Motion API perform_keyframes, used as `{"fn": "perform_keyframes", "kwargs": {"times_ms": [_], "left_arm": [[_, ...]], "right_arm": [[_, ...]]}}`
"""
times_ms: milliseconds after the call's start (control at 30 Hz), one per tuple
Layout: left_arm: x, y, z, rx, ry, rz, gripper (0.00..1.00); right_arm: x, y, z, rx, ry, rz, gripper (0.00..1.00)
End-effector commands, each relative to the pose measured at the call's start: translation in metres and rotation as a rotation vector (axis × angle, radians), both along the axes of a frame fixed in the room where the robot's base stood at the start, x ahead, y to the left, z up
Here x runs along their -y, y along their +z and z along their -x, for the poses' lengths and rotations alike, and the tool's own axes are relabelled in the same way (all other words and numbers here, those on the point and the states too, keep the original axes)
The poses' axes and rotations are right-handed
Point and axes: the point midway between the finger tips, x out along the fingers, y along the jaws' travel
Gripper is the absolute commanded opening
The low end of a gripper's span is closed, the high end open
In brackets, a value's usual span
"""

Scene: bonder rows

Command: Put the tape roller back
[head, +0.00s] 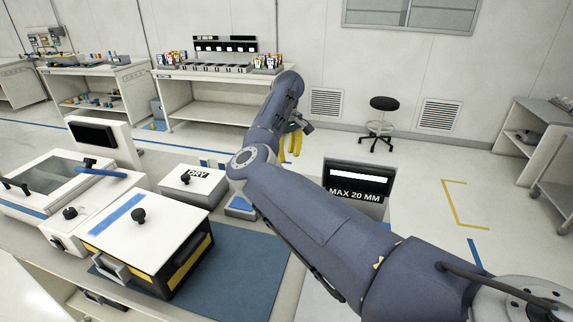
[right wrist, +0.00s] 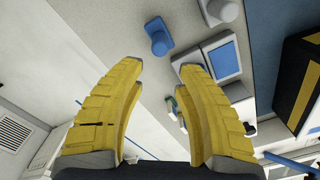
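My right gripper (head: 294,143) hangs at the end of the arm that crosses the head view, its yellow fingers partly behind the arm. In the right wrist view the gripper (right wrist: 168,72) is open, with nothing between its fingers. A small blue object with a rounded body and flat base (right wrist: 157,38) is beyond the fingertips on the pale bench top; I cannot tell whether it is the tape roller. A grey-white tray with a blue panel (right wrist: 222,60) is beside the right finger. No tape roller can be made out surely in the head view. My left gripper is not in view.
A white box marked DRY (head: 178,192), a larger white box with a striped edge (head: 135,235) and a blue mat (head: 245,270) are on the near bench. A stool (head: 381,125) is on open floor behind.

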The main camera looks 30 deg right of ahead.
Motion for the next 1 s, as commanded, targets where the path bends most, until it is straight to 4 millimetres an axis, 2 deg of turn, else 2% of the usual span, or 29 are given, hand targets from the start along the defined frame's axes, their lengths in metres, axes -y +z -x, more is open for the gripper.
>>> {"fn": "perform_keyframes", "kwargs": {"times_ms": [233,767,867,967,1000], "left_arm": [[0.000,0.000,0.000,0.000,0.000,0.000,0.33],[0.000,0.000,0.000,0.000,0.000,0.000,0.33],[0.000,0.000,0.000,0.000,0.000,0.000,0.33],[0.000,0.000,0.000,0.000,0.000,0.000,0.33],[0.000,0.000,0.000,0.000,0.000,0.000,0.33]], "right_arm": [[0.000,0.016,0.000,0.001,-0.001,-0.001,0.34],[0.003,0.018,0.001,-0.003,-0.001,0.005,0.34],[0.020,0.020,0.008,-0.026,0.002,0.040,0.34],[0.057,0.027,0.023,-0.083,0.009,0.120,0.34],[0.076,0.031,0.032,-0.116,0.015,0.163,0.34]]}}
